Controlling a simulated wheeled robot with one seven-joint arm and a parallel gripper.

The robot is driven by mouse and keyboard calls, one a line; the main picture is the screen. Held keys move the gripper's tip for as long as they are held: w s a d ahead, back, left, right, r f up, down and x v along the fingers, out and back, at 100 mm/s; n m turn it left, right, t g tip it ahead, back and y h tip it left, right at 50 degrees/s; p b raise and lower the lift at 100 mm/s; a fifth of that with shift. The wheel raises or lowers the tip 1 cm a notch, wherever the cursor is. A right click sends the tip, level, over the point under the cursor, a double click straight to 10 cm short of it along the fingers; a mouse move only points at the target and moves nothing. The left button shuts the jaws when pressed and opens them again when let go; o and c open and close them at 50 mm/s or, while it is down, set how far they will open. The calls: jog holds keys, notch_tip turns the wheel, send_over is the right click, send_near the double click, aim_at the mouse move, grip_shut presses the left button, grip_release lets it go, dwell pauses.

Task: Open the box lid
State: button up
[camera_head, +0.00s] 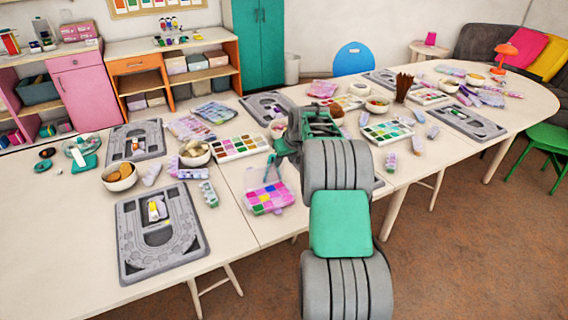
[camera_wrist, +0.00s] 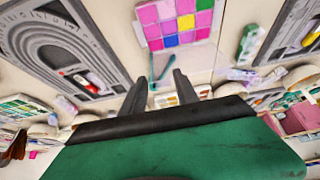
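The bead box (camera_head: 270,199) sits near the front edge of the white table, with pink, purple, yellow and blue compartments. Its pale, see-through lid (camera_head: 260,179) appears raised at the back of the box; the exact angle is hard to tell. The compartments also show at the top of the wrist view (camera_wrist: 180,22). My gripper (camera_head: 272,168) is just above and behind the box, close to the raised lid. In the wrist view my gripper (camera_wrist: 160,82) has its two dark fingers apart, with nothing clearly held between them. Whether a finger touches the lid is unclear.
A grey bead board (camera_head: 160,235) lies left of the box. A paint-like tray (camera_head: 238,148) and a bowl (camera_head: 195,153) stand behind it. A small green-lidded container (camera_head: 208,194) is beside it. Bare tabletop (camera_head: 60,230) is free at the far left.

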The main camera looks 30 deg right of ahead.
jog(key=v, duration=0.5)
jog(key=shift+s+r+b, duration=0.25)
jog(key=shift+r+b, duration=0.05)
jog(key=shift+r, duration=0.05)
jog(key=shift+c, duration=0.3)
